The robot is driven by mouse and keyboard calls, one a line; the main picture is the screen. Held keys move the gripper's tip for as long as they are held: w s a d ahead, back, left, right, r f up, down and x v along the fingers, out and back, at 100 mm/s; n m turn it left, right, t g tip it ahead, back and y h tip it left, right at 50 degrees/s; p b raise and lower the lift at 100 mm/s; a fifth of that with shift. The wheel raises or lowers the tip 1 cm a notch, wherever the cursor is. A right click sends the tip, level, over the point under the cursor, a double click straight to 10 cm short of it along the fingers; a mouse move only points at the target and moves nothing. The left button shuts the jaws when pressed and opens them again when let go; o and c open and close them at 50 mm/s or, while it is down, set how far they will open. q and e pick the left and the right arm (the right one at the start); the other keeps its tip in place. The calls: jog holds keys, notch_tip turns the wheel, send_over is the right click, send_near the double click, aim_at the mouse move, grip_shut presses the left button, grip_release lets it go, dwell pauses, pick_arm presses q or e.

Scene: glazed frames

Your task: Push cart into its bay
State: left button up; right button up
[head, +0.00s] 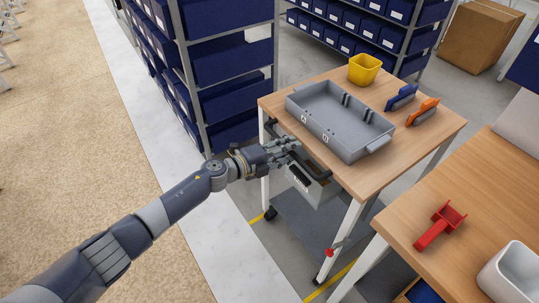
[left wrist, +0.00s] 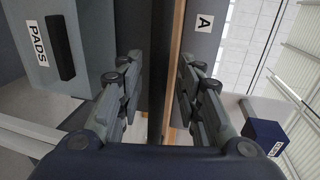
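The cart (head: 283,103) has a wooden top, white legs, dark casters, a grey lower shelf (head: 300,222) and a drawer box (head: 303,178) under the top. A dark bar handle (head: 318,172) runs along its near left edge. My left gripper (head: 290,148) is at this handle. In the left wrist view, the dark bar (left wrist: 160,70) runs between the two fingers (left wrist: 157,95), which stand apart with narrow gaps beside it. Yellow floor lines (head: 332,280) show under and beside the cart. My right gripper is not in view.
On the cart top are a grey tray (head: 340,118), a yellow bin (head: 364,69), and blue (head: 401,97) and orange (head: 423,111) tools. A workbench (head: 480,190) with a red holder (head: 440,226) stands close at right. Shelves of blue bins (head: 232,62) stand behind left.

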pick_arm(q)
jog(key=v, duration=1)
jog(key=shift+s+a, duration=0.2)
jog(key=a+f+n+t+y, duration=0.25)
jog(key=a+f+n, duration=0.2)
jog(key=f, duration=0.35)
jog(key=a+f+n+t+y, duration=0.1)
jog(key=a+f+n+y, duration=0.25)
jog(key=f+n, duration=0.35)
jog(key=s+a+f+n+g+y, duration=0.1)
jog(key=s+a+f+n+y, duration=0.2)
jog(key=f, duration=0.5)
jog(key=s+a+f+n+g+y, duration=0.1)
jog(key=s+a+f+n, duration=0.2)
jog(key=s+a+f, duration=0.4)
jog(key=s+a+f+n+g+y, duration=0.25)
jog(key=s+f+n+g, duration=0.25)
jog(key=s+f, duration=1.2)
jog(key=s+f+n+g, duration=0.2)
jog(key=s, duration=1)
jog(key=s+f+n+g, duration=0.2)
jog(key=s, duration=1)
jog(key=shift+d, duration=0.2)
